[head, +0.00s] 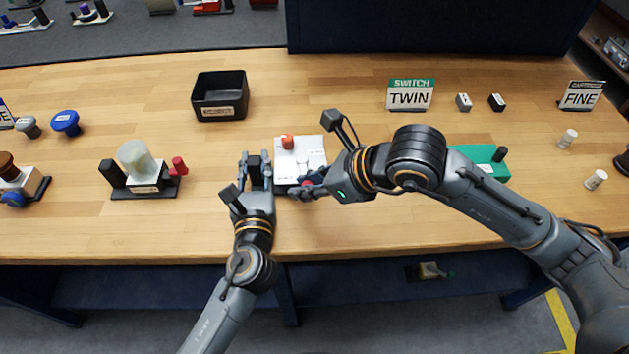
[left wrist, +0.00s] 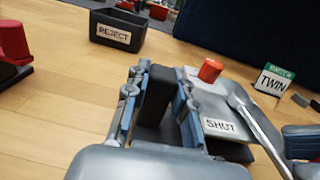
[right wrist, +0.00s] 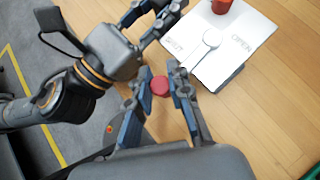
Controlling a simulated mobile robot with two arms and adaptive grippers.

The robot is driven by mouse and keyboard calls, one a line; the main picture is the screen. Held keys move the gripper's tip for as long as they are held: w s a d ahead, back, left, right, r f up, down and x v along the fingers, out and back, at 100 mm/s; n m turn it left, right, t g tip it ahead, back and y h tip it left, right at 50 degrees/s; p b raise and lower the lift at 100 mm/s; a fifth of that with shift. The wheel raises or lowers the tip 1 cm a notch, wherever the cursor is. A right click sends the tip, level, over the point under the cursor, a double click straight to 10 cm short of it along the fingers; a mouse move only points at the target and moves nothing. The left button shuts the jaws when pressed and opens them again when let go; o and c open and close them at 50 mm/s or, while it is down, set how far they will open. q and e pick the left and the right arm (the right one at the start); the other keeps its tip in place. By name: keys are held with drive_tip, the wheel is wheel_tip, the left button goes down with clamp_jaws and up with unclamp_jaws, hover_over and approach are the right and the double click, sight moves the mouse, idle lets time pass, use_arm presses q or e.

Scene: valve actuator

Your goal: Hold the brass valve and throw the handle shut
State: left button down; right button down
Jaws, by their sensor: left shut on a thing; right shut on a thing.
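The valve unit is a white plate (head: 312,152) on a dark base, with an orange-red cap (head: 287,142) at its back. No brass-coloured part is clearly visible. SHUT and OPEN labels show on the plate in the right wrist view (right wrist: 240,60). A grey lever handle (right wrist: 206,48) runs from a round pivot toward the front, ending in a red knob (right wrist: 160,86). My left gripper (head: 256,168) is shut around the black upright block (left wrist: 157,95) at the unit's left end. My right gripper (head: 305,186) is shut on the red knob.
A black REJECT bin (head: 220,98) stands behind to the left. Another fixture with a red handle (head: 143,172) is at the left. A TWIN sign (head: 410,95) and a green unit (head: 482,160) are to the right. Bare wood lies between them.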

use_arm(q)
drive_tip(key=shift+f, duration=0.2)
use_arm(e)
drive_tip(key=shift+s+a+f, duration=0.1)
drive_tip(key=shift+s+a, duration=0.15)
drive_tip(key=shift+a, duration=0.1)
drive_tip(key=c, duration=1.2)
unclamp_jaws()
drive_tip(key=shift+w+d, duration=0.1)
drive_tip(key=shift+d+r, duration=0.1)
drive_tip(key=shift+r, duration=0.1)
drive_tip(key=v, duration=1.1)
drive_tip(key=shift+d+r, duration=0.2)
drive_tip(key=shift+d, duration=0.1)
use_arm(q)
drive_tip(key=c, duration=1.1)
unclamp_jaws()
drive_tip(key=shift+o, duration=0.3)
drive_tip(key=shift+w+a, duration=0.1)
use_arm(e)
drive_tip(key=shift+a, duration=0.1)
